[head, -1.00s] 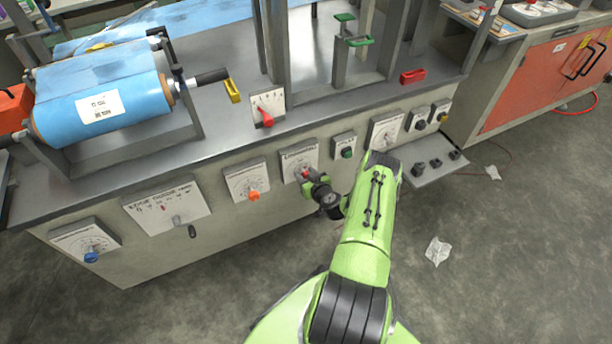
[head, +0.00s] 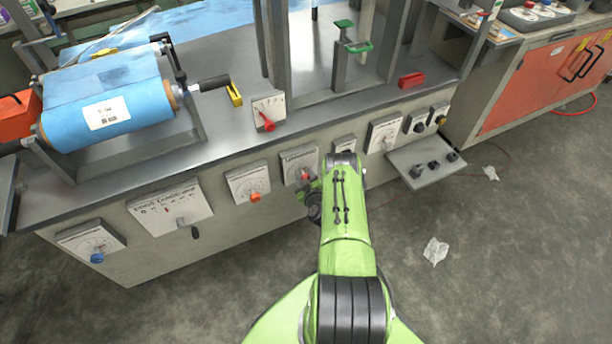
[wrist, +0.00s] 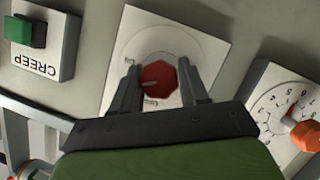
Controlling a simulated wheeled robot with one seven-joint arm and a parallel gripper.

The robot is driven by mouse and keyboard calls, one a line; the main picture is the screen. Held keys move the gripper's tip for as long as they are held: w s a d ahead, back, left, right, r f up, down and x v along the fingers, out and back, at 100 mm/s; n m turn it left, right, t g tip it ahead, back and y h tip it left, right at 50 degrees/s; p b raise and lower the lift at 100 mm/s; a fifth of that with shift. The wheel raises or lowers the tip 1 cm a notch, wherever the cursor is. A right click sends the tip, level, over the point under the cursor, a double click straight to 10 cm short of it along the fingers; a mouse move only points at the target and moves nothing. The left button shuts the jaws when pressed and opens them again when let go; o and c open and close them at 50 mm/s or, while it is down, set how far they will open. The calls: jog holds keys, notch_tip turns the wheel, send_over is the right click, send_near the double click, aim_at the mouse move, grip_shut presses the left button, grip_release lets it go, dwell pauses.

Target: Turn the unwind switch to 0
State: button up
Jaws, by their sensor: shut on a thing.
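A red knob (head: 303,174) sits on a white dial plate (head: 298,158) on the bench front, left of my arm. I take it to be the unwind switch; its lettering is too small to read. In the wrist view the red knob (wrist: 158,76) is between my two fingers on its plate (wrist: 198,45), with a faint pale line on its face. My gripper (wrist: 161,82) is shut on the knob. In the head view my gripper (head: 309,184) is partly hidden by my green arm. The dial's markings are mostly covered or unreadable.
In the wrist view a green CREEP button (wrist: 25,30) is at the left and an orange knob (wrist: 304,132) at the right. A small shelf with black knobs (head: 418,170) juts out at the right.

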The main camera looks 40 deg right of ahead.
jog(key=shift+a+f+n+h, duration=0.1)
jog(key=shift+n+h, duration=0.5)
jog(key=shift+n, duration=0.4)
jog(key=n+h+b, duration=0.1)
jog(key=n, duration=0.1)
jog(key=shift+f+n+h+b, duration=0.15)
jog(key=shift+n+h+b, duration=0.15)
jog(key=shift+b, duration=0.1)
jog(key=n+t+h+b, duration=0.1)
jog(key=n+h, duration=0.1)
jog(key=n, duration=0.2)
jog(key=shift+n, duration=0.3)
jog(key=o, duration=1)
jog(key=shift+c, duration=0.2)
